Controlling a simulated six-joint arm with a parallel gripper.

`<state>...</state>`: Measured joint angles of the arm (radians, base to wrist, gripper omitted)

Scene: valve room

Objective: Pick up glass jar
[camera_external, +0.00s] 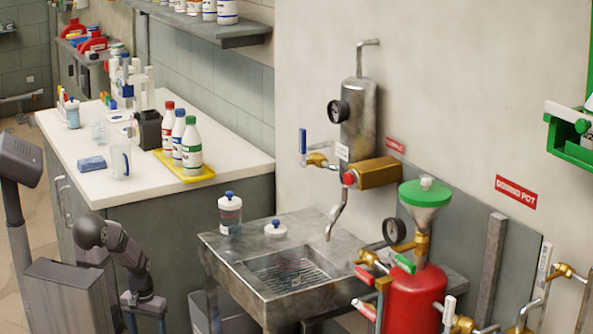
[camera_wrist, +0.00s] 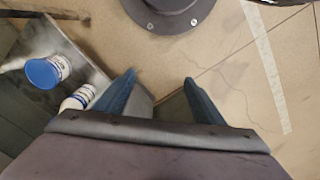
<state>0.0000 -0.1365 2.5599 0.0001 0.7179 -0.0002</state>
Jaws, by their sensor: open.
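A clear jar with a blue lid and a pale label (camera_external: 230,215) stands upright on the left end of the steel sink top in the external view. It looks like the glass jar. My gripper (camera_wrist: 159,77) is open and empty, its two dark blue fingers apart over bare floor in the wrist view. In the external view my arm is at the lower left, left of the sink and away from the jar.
A white knobbed lid or low container (camera_external: 276,230) sits right of the jar, behind the sink basin (camera_external: 290,272). A white counter (camera_external: 60,150) holds bottles on a yellow tray (camera_external: 186,171). A red tank with a green funnel (camera_external: 412,295) stands right of the sink.

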